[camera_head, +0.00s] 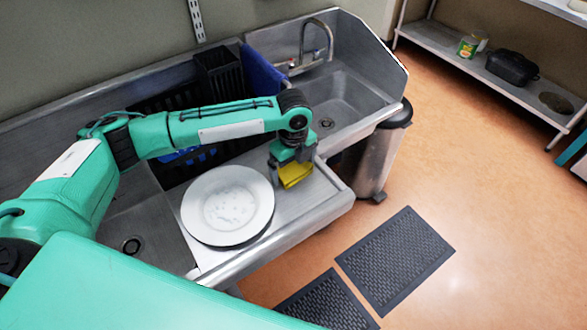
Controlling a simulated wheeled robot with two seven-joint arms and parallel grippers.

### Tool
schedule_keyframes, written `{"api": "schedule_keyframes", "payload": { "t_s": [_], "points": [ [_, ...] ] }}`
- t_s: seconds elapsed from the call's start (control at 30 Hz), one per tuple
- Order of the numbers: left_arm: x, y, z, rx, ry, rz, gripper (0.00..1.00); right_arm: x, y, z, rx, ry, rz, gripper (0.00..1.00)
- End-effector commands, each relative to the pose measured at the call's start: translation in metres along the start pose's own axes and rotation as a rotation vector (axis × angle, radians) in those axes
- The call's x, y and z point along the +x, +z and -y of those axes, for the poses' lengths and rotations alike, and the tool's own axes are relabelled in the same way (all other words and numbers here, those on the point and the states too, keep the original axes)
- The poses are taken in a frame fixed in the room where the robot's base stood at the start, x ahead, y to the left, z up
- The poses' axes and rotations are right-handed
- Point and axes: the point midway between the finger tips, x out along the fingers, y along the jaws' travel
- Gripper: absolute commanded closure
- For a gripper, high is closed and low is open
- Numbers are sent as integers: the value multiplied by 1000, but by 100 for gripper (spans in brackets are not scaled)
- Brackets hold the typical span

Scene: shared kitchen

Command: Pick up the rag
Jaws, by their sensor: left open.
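The rag is a small yellow cloth (295,175) on the metal drainboard, to the right of a white plate. My left gripper (288,164) points down directly over the rag, with its fingers at the rag's upper and left edges. The gripper is open. Its fingers partly hide the rag, and I cannot tell whether they touch it. My right gripper does not show.
A large white plate (228,205) with whitish smears lies just left of the rag. Sink basins lie on both sides, with a faucet (315,42) behind the right one. A dark crate (218,72) stands behind my arm. A trash bin (377,155) stands right of the counter.

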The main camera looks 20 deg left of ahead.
Motion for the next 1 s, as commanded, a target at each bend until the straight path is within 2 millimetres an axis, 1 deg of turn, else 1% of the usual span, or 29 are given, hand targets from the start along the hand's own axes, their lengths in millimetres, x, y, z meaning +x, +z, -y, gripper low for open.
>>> {"api": "schedule_keyframes", "payload": {
  "t_s": [0.03, 0.17, 0.2, 0.53, 0.67, 0.77, 0.87, 0.97, 1.0],
  "points": [
    [0, 0, 0, 0, 0, 0, 0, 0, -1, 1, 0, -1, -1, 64],
    [0, 0, 0, 0, 0, 0, 26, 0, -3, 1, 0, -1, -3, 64],
    [0, 0, 0, 0, 0, 0, 33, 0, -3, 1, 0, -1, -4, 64],
    [-1, 0, 0, 0, 0, 0, 34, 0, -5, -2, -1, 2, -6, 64],
    [-5, 0, 0, -1, -1, 0, 34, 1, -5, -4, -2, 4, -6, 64],
    [-13, 0, 1, -1, -2, 0, 34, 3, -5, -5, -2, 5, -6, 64],
    [-27, 0, 1, 0, -3, 1, 34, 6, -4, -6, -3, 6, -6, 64],
    [-49, 0, 2, 0, -5, 1, 34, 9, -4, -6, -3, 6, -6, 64],
    [-60, 0, 1, 1, -6, 1, 34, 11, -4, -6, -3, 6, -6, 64]
  ]
}}
